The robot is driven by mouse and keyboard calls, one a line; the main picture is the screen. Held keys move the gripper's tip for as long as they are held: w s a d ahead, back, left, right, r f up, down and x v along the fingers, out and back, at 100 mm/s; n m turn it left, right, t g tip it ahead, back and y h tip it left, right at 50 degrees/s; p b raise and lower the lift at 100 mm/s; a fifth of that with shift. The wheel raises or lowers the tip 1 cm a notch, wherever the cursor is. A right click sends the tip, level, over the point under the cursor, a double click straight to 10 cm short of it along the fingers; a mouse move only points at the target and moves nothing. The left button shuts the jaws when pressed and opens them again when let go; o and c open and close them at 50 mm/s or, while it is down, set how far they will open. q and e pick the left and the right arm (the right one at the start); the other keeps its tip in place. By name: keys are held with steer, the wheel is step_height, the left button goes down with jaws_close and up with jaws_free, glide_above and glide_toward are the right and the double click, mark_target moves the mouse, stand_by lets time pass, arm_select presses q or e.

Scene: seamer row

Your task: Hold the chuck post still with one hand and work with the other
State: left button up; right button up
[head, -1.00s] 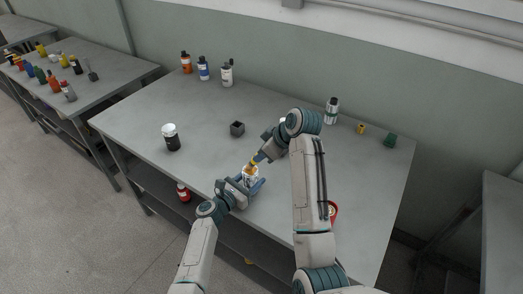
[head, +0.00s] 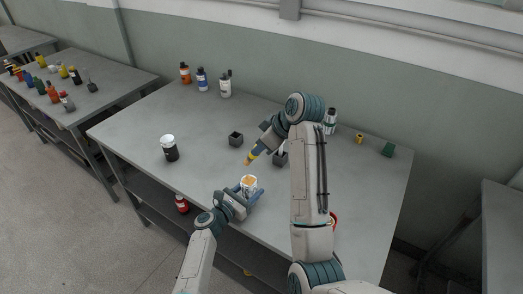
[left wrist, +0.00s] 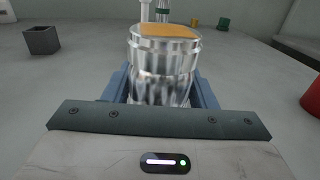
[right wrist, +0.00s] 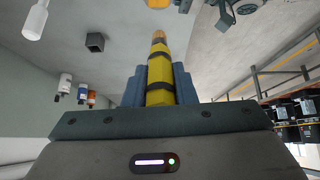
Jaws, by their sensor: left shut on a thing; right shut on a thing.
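The chuck post is a shiny metal cylinder (head: 249,187) with an orange patch on its top. It stands upright near the table's front edge and fills the middle of the left wrist view (left wrist: 162,72). My left gripper (head: 241,198) is shut around it, a jaw on each side. My right gripper (head: 262,148) is shut on a yellow tool (head: 253,156) with black bands and a brownish tip, clearer in the right wrist view (right wrist: 159,80). The tool's tip is above and apart from the post.
A dark open box (head: 236,139) and a white-lidded black jar (head: 170,150) stand to the left on the table. Bottles (head: 202,80) line the back. A green block (head: 388,150) and small yellow item (head: 359,139) sit at right. A red item (head: 333,219) is partly hidden by my right arm.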

stand_by(0.4)
arm_select(q)
steer(key=o, duration=1.1)
steer(key=v, duration=1.2)
steer(key=shift+d, duration=0.1)
